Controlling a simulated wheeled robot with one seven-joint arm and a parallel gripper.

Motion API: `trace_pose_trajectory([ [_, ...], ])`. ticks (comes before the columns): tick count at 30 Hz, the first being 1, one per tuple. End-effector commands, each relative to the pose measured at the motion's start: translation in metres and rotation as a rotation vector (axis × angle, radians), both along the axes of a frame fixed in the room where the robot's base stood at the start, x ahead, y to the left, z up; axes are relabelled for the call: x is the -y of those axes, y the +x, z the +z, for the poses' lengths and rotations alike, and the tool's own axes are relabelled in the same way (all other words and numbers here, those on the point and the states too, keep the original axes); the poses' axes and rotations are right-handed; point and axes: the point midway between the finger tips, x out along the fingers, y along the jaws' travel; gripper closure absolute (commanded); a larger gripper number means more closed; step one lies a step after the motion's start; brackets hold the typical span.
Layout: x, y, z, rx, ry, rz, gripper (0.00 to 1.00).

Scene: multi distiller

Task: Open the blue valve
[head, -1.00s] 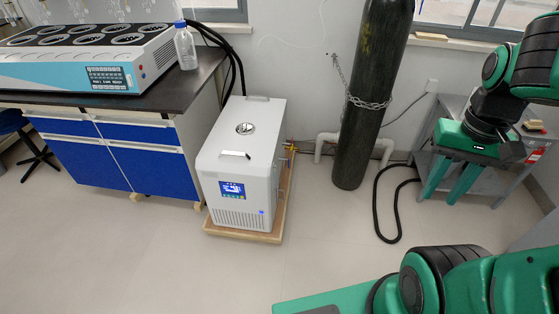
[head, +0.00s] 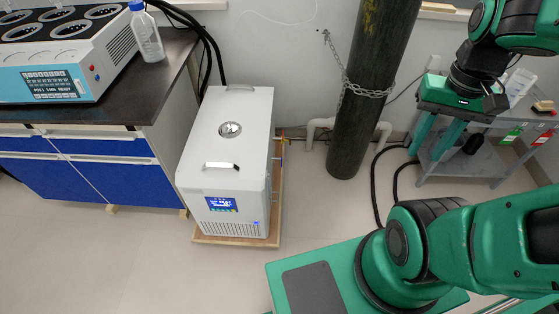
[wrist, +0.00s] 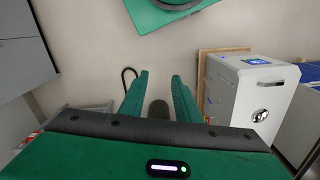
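The white chiller box (head: 228,135) stands on a low wooden base on the floor, left of centre in the head view. Small brass-coloured fittings (head: 282,137) stick out from its right side near the back. A blue handle cannot be made out clearly there at this size. My gripper (head: 425,152) is at the right, well away from the box, pointing down in front of a grey cart. Its two green fingers are apart with nothing between them. The wrist view also shows my gripper (wrist: 160,78) open and empty, with the box (wrist: 250,95) off to the right.
A black gas cylinder (head: 368,90), chained to the wall, stands between the box and my gripper. A black hose (head: 376,185) lies on the floor beside it. The grey cart (head: 480,162) is at the right. A blue-fronted bench (head: 120,186) is at the left. Floor in front of the box is clear.

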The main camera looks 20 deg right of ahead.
Motion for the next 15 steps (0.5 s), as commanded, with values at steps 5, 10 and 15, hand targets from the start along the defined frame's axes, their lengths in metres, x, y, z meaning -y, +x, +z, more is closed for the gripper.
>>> trace_pose_trajectory([
  [5,0.0,0.0,0.0,0.0,0.0,0.0,0.7],
  [10,0.004,-0.002,0.006,0.008,-0.014,-0.019,0.7],
  [15,0.016,0.04,0.004,-0.012,-0.057,-0.079,0.7],
])
